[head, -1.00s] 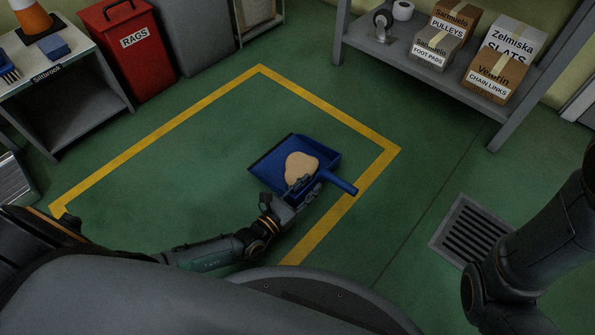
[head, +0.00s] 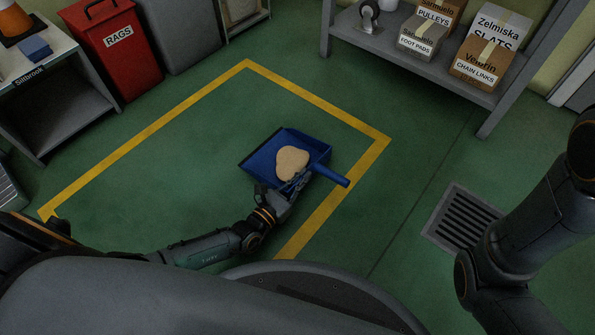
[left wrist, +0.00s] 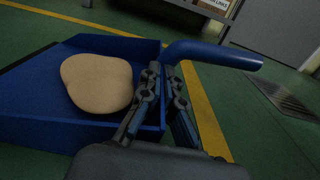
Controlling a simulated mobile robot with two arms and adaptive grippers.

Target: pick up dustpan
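The blue dustpan (head: 262,162) lies on the green floor inside the yellow outline, its handle (head: 331,175) pointing right over the yellow line. A tan heap (head: 292,163) sits in the pan. My left gripper (head: 297,183) is at the pan's handle-side wall. In the left wrist view, its fingers (left wrist: 165,92) stand close together with the blue wall of the dustpan (left wrist: 35,118) between them, beside the base of the handle (left wrist: 212,53). The fingertips' contact is partly hidden. Only my right arm's links show at the right; its gripper is out of view.
A floor drain grate (head: 462,218) lies to the right. A grey shelf (head: 420,68) with labelled boxes stands at the back right. A red rags bin (head: 112,55) and a grey bench (head: 48,88) stand at the left. The floor around the dustpan is clear.

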